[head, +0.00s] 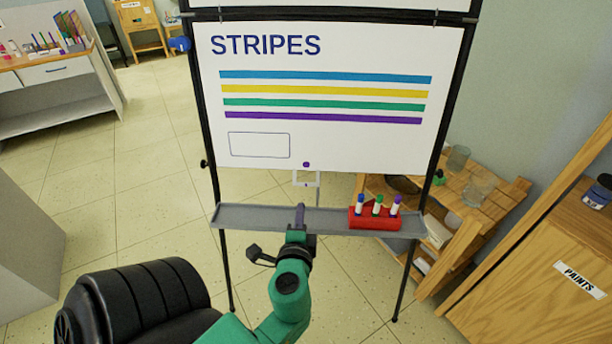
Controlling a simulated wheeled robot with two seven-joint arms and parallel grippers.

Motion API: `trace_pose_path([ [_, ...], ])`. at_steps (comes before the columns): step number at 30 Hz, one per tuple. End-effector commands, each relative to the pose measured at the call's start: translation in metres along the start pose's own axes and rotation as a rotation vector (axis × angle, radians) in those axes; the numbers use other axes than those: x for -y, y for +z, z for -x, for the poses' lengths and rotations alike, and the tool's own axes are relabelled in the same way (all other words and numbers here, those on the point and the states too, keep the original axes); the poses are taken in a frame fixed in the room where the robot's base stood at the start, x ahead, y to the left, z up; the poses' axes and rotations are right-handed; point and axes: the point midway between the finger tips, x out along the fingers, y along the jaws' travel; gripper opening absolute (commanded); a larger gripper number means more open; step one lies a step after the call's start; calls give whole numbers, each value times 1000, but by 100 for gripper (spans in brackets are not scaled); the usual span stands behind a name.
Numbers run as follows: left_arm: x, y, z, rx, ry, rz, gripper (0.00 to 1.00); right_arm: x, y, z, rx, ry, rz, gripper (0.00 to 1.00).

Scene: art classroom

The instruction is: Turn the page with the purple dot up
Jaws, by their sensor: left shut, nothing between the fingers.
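The white page headed STRIPES (330,145) hangs flat on a black easel. It has blue, yellow, green and purple stripes and an empty outlined box at lower left. A small purple dot (306,164) is at the middle of its lower edge. My left gripper (300,210) is shut and empty. It appears at the tray, below the tab and apart from it in the picture; the depth gap is hard to tell. My right gripper is not in view.
A grey tray (250,217) crosses the easel below the page. A red holder (375,221) with several markers sits on its right part. The bottom of another sheet (330,4) shows above the page. A wooden shelf (470,200) and a paints cabinet (540,270) stand right.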

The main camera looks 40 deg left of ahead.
Motion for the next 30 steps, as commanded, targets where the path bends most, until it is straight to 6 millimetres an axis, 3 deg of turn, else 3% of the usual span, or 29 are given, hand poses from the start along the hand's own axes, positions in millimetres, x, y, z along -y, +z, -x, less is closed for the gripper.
trace_pose_path([
  [30, -26, -11, -80, 1, -1, 0, 0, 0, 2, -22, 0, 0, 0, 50],
])
